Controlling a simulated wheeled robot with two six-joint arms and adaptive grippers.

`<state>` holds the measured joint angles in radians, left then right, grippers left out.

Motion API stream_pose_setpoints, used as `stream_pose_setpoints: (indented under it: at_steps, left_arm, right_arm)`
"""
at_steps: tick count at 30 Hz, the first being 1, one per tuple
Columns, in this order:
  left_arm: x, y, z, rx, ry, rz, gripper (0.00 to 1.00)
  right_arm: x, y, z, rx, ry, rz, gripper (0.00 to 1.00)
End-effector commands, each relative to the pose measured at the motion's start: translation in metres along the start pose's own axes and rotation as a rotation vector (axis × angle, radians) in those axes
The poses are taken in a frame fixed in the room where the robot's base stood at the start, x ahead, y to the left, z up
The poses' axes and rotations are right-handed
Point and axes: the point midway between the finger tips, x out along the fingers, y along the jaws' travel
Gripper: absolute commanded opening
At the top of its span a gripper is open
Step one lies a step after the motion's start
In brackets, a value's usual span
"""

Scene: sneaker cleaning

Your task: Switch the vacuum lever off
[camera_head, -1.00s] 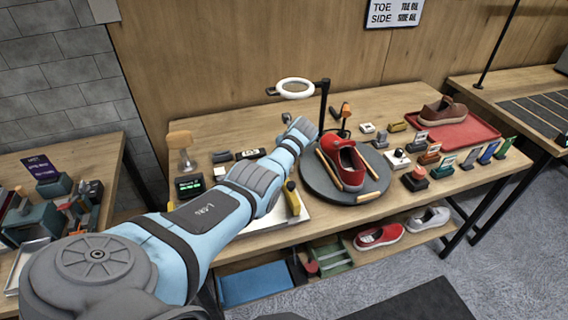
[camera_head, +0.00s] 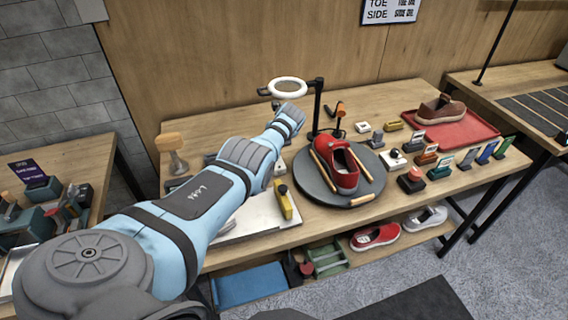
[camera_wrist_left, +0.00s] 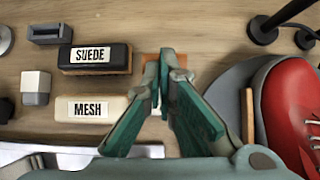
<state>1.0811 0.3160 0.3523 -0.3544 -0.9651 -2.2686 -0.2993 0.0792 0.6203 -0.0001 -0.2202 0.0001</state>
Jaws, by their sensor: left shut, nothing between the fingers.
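No vacuum lever can be picked out for certain in either view. My left gripper (camera_wrist_left: 164,65) has its teal fingers shut and empty in the wrist view. Its fingertips are over a small orange-brown block (camera_wrist_left: 180,59), mostly hidden behind them; I cannot tell whether they touch it. The gripper is right of a black brush marked SUEDE (camera_wrist_left: 100,58) and a pale one marked MESH (camera_wrist_left: 98,107). In the head view my left arm reaches toward the back of the table (camera_head: 440,205), and its fingers are hidden.
A red sneaker (camera_head: 338,165) sits on a grey turntable (camera_head: 312,192) just right of the arm. A ring lamp (camera_head: 289,86) on a black post stands close to the wrist. A white tray (camera_head: 245,215) with a yellow-handled tool (camera_head: 284,202) lies in front.

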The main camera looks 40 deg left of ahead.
Motion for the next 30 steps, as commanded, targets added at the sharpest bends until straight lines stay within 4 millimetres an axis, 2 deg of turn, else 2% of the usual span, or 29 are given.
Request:
stream_pose_setpoints:
  at_steps: [25, 30]
  left_arm:
    - [0.001, 0.004, 0.003, 0.000, 0.000, 0.001, 0.00]
    - [-0.007, 0.002, 0.004, 0.001, 0.001, 0.000, 0.00]
  right_arm:
    - [-0.001, 0.001, 0.001, 0.000, -0.001, 0.001, 0.40]
    - [-0.016, 0.002, -0.001, 0.000, -0.001, 0.001, 0.40]
